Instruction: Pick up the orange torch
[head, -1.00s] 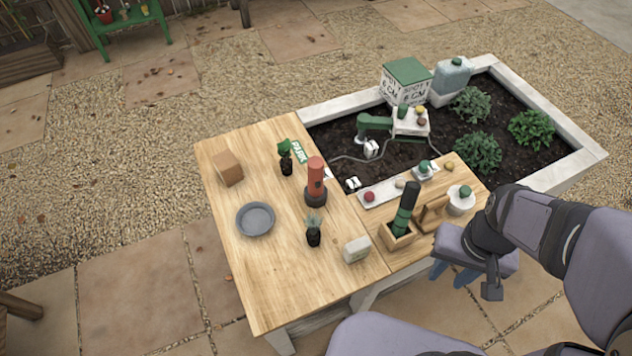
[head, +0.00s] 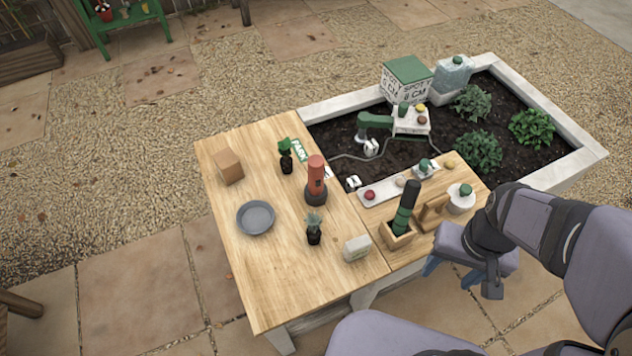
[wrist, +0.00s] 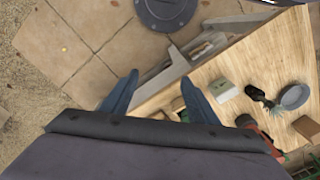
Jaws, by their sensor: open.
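The orange torch (head: 316,178) stands upright on its dark base on the wooden table (head: 236,290), near the middle of its right side. In the wrist view the torch (wrist: 258,133) shows partly at the lower right, next to my gripper's body. My gripper (head: 455,274) is to the right of the table, beyond its front right edge and well apart from the torch. In the wrist view its two blue fingers (wrist: 160,98) are spread with nothing between them.
Near the torch are small potted plants (head: 313,232), a pale block (head: 357,248) and a grey plate (head: 256,218). A wooden holder with a dark green-handled tool (head: 405,212) stands between torch and gripper. A raised bed (head: 590,160) lies behind. The table's front left is clear.

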